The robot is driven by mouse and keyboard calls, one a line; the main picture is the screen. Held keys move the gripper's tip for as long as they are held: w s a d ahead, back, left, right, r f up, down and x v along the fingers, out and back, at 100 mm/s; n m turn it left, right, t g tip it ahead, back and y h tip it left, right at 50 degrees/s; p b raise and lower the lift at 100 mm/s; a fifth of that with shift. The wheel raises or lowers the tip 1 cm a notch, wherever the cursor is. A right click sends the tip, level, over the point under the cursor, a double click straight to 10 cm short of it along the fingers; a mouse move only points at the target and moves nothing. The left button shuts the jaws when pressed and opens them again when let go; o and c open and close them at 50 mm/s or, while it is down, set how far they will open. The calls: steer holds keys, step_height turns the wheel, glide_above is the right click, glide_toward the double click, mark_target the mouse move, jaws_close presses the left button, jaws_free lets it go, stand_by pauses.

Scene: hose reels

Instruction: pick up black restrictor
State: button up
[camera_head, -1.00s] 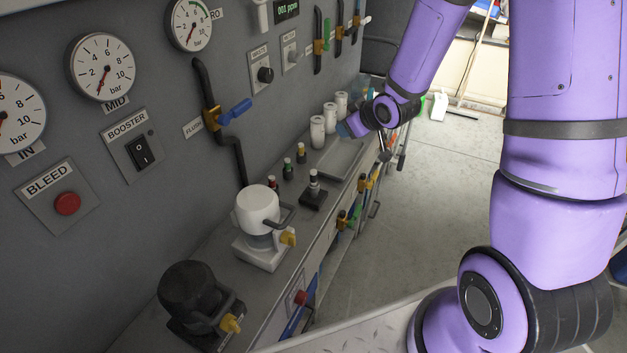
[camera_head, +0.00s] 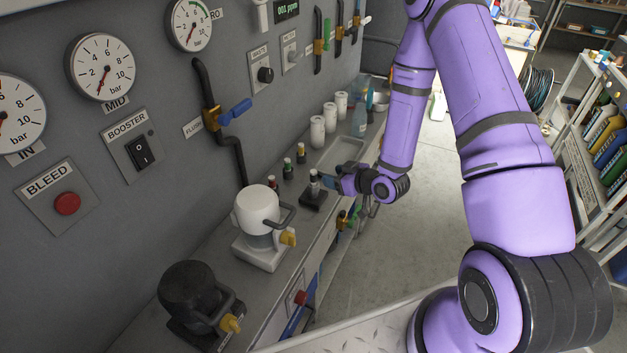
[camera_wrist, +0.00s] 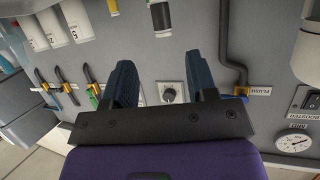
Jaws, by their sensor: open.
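Several small dark fittings stand on the counter in the head view: one with a red band (camera_head: 273,183), one with a green band (camera_head: 287,170), one with a yellowish band (camera_head: 300,154), and a grey one with a dark top (camera_head: 314,184) on a black block (camera_head: 313,200). I cannot tell for sure which is the black restrictor. My gripper (camera_head: 328,182) is beside the fitting on the block. In the wrist view my gripper (camera_wrist: 163,88) is open, with nothing between its fingers.
A white-topped unit (camera_head: 257,212) and a black-topped unit (camera_head: 187,287) stand nearer on the counter. Several white canisters (camera_head: 317,132), a shallow tray (camera_head: 342,153) and a clear bottle (camera_head: 360,121) are farther back. The gauge panel (camera_head: 150,215) rises along the left.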

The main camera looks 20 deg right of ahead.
mark_target(316, 173)
steer(key=x, duration=1)
steer(key=shift+w+a+f, duration=0.1)
steer(key=shift+w+a, duration=0.05)
steer(key=shift+a, duration=0.25)
jaws_close()
